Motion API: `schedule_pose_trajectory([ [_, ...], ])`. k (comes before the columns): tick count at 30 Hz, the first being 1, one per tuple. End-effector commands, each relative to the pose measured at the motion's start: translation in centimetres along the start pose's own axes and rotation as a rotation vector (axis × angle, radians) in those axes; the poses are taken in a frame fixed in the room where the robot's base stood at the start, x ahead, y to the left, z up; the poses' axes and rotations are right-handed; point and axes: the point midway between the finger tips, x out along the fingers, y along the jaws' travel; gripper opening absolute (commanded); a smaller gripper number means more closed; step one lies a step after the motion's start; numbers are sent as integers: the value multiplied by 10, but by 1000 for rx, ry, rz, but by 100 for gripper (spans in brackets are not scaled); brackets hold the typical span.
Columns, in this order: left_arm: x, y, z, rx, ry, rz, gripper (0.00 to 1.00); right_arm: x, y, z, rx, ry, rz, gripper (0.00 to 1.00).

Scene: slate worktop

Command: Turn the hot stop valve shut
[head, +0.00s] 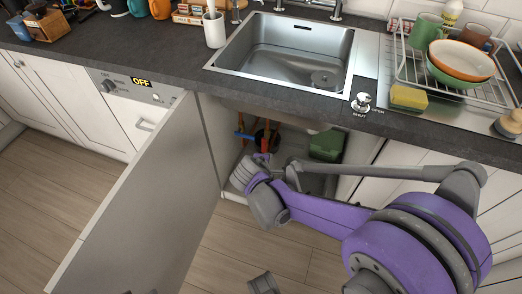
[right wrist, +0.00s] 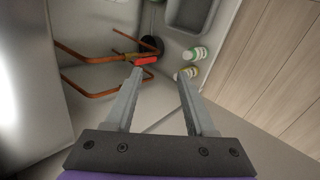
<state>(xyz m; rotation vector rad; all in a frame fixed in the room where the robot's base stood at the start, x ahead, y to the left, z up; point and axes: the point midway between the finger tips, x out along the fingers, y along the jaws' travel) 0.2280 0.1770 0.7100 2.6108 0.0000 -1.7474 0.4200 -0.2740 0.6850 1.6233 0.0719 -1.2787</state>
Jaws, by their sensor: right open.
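The hot stop valve's red handle (right wrist: 146,61) shows in the right wrist view on copper piping, close to the tip of the left-hand finger; I cannot tell whether they touch. My right gripper (right wrist: 160,74) is open and empty, its fingers pointing at the piping. In the head view my purple right arm reaches into the open cabinet under the sink, and its fingertips are hidden there. A blue handle (head: 243,135) shows on the pipes inside the cabinet in the head view.
The open cabinet door (head: 150,205) stands left of my right arm. Copper pipes (right wrist: 92,93) run beside the left finger. Two bottles (right wrist: 195,54) stand right of the valve. A green item (head: 327,145) sits in the cabinet's right side. A knob (head: 361,103) on the worktop is marked SHUT and OPEN.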

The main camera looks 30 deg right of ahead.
Motion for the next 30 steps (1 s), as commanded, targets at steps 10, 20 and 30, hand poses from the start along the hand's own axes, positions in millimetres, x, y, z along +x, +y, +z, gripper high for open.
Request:
schedule_pose_trajectory([
  [10, -1, 0, 0, 0, 0, 0, 50, 106, 29, -51, -561, -203, 277, 55],
  [20, 0, 0, 0, 0, 0, 0, 50, 184, -2, -82, -1063, -481, 494, 55],
  [30, 0, 0, 0, 0, 0, 0, 50, 212, -41, -88, -1333, -685, 598, 55],
])
